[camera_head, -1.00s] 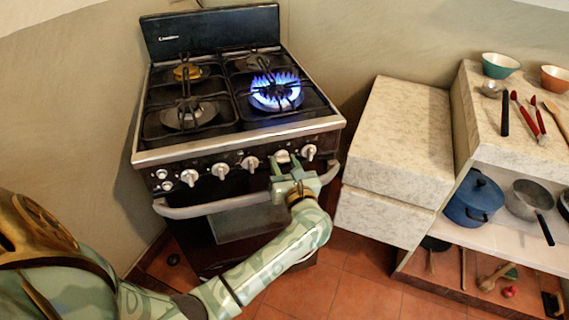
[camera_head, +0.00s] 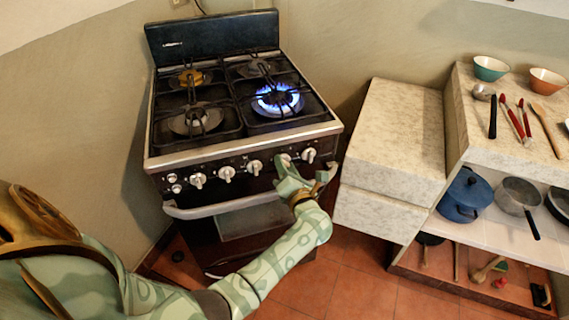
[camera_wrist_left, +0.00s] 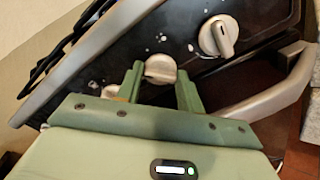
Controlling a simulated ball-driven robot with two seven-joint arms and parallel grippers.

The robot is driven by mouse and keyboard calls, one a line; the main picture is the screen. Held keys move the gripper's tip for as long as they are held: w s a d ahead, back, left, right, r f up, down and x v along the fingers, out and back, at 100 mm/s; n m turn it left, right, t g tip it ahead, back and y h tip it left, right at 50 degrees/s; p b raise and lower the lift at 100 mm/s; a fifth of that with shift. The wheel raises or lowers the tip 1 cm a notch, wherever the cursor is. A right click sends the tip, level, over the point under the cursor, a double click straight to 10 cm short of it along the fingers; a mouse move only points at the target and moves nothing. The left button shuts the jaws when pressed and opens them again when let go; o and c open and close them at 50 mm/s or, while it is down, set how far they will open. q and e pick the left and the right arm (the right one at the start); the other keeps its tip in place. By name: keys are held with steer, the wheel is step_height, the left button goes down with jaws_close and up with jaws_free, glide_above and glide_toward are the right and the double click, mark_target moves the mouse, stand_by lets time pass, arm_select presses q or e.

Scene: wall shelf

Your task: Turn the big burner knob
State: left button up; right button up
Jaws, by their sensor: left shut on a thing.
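The stove (camera_head: 240,105) stands against the wall with a row of pale knobs along its front panel. My left gripper (camera_head: 284,163) is at the panel, at the second knob from the right. In the left wrist view, this round knob (camera_wrist_left: 160,68) sits between the two green fingers of my left gripper (camera_wrist_left: 159,85), which are shut on it. A blue flame burns on the front right burner (camera_head: 279,101). The rightmost knob (camera_head: 309,155) is free beside the gripper and also shows in the left wrist view (camera_wrist_left: 218,36). My right gripper is not in view.
The oven's handle bar (camera_head: 215,208) runs just below the knobs, close to my gripper. A stone-topped cabinet (camera_head: 394,125) stands right of the stove. Farther right, a shelf holds bowls, utensils, a blue pot (camera_head: 466,195) and pans.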

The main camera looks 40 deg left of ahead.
arm_select(q)
steer(key=m+p, duration=0.2)
steer(key=m, duration=0.2)
steer(key=shift+d+r+m, duration=0.1)
steer(key=shift+r+m, duration=0.05)
steer(key=shift+m, duration=0.15)
steer(key=shift+m+p, duration=0.85)
steer(key=shift+m, duration=1.05)
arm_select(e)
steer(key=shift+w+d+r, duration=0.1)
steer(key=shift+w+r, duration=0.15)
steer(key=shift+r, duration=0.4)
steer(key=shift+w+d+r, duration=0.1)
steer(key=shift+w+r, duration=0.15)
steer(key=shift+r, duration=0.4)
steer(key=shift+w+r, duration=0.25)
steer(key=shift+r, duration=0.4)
arm_select(q)
steer(key=o, duration=1)
steer(key=shift+f, duration=0.2)
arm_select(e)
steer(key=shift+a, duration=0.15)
